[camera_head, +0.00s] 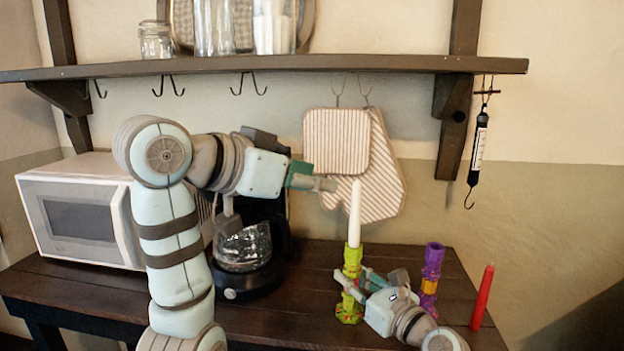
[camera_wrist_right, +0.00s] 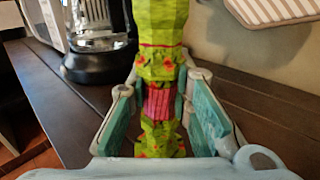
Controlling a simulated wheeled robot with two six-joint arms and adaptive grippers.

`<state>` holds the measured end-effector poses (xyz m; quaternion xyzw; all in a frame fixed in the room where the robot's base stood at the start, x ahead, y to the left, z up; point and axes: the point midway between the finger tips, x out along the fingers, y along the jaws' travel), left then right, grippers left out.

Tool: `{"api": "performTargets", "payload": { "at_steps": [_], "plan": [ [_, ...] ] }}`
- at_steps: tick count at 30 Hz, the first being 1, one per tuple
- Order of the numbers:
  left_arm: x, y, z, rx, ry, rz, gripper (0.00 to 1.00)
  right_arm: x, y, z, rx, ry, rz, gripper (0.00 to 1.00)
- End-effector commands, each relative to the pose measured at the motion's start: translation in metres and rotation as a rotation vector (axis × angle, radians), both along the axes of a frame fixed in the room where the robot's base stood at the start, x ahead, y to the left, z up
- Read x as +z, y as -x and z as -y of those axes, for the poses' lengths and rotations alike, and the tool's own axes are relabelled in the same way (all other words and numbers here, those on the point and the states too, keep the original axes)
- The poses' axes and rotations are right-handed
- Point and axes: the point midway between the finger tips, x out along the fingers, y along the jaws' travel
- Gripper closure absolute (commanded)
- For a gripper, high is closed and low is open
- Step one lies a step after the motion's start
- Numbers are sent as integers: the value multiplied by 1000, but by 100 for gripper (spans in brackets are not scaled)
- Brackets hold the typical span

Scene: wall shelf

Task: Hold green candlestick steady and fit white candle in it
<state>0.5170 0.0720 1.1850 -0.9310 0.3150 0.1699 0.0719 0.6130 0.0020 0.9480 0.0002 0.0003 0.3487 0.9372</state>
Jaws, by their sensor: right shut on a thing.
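The green candlestick (camera_head: 351,262), with red and pink marks, stands upright on the dark table. My right gripper (camera_head: 355,284) is shut around its middle; the right wrist view shows the candlestick (camera_wrist_right: 160,68) between the two fingers (camera_wrist_right: 158,100). The white candle (camera_head: 355,215) is upright, its lower end meeting the candlestick's top; how deep it sits is hidden. My left gripper (camera_head: 318,183) is beside the candle's upper end, on its left, with a small gap. Its fingers are seen edge-on, so their opening does not show.
A purple candlestick (camera_head: 432,268) and a red candle (camera_head: 482,298) stand to the right on the table (camera_head: 310,290). A coffee maker (camera_head: 245,262) and a microwave (camera_head: 82,215) are on the left. Striped pot holders (camera_head: 338,140) hang behind, under the shelf (camera_head: 400,64).

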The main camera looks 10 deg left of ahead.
Motion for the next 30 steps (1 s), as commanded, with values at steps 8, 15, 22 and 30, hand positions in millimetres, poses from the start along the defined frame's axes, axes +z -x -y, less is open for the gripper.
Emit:
{"api": "performTargets", "payload": {
  "at_steps": [8, 15, 22, 30],
  "plan": [
    [0, 0, 0, 0, 0, 0, 64, 0, 0, 0, 0, 0, 0, 57],
    [0, 0, 0, 0, 0, 0, 64, 0, 1, 1, -1, 0, 0, 57],
    [0, 0, 0, 0, 0, 0, 64, -1, 33, 31, -3, 3, 1, 57],
    [0, 0, 0, 0, 0, 0, 64, -1, 83, 73, -2, 4, 0, 57]
  ]
}}
